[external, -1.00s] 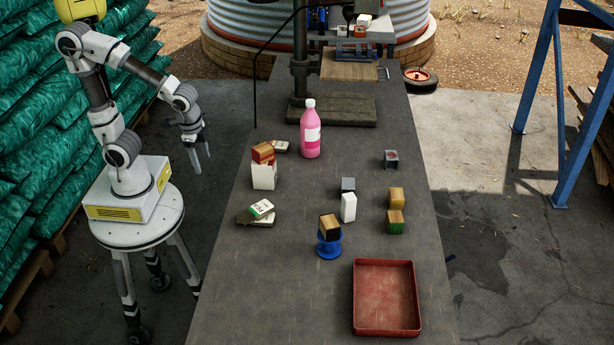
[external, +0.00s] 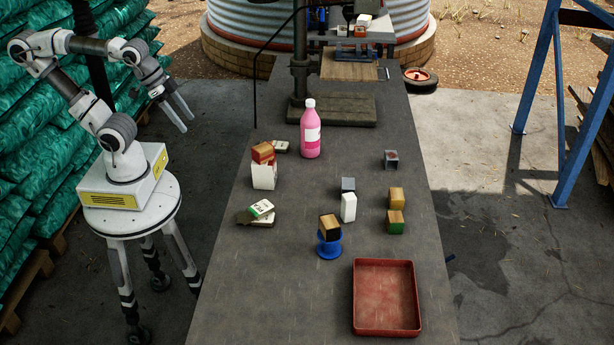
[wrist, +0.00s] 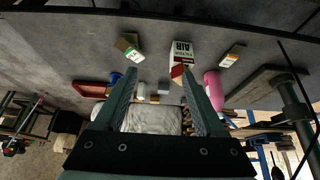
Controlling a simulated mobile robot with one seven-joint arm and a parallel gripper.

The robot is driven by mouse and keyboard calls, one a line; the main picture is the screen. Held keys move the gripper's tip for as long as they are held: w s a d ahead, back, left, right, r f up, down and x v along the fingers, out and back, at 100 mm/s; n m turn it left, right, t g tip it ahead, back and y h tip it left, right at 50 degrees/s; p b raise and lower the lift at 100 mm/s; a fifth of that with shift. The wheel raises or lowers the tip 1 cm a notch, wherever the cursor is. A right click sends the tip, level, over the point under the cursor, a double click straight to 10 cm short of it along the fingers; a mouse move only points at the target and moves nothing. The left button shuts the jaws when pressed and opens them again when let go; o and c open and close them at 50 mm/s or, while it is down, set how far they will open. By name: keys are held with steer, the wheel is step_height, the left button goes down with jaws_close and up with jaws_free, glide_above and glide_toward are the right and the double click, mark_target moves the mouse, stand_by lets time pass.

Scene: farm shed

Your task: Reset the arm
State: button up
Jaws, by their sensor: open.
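My gripper (external: 178,112) is at the left in the external view, raised beside the long grey table and clear of it. Its two fingers are apart with nothing between them. In the wrist view my gripper (wrist: 165,95) also shows its two fingers spread, with the table beyond them. No object is held.
The table (external: 300,290) carries a pink bottle (external: 310,135), a red tray (external: 387,262), a white block (external: 348,207), a blue stand (external: 329,247) with a block on it, and several other blocks. Stacked green sacks (external: 30,150) stand close behind my arm at left.

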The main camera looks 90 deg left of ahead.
step_height(320, 180, up, 16)
steer(key=p, duration=1.3)
steer(key=shift+f+p, duration=0.2)
steer(key=shift+p, duration=0.1)
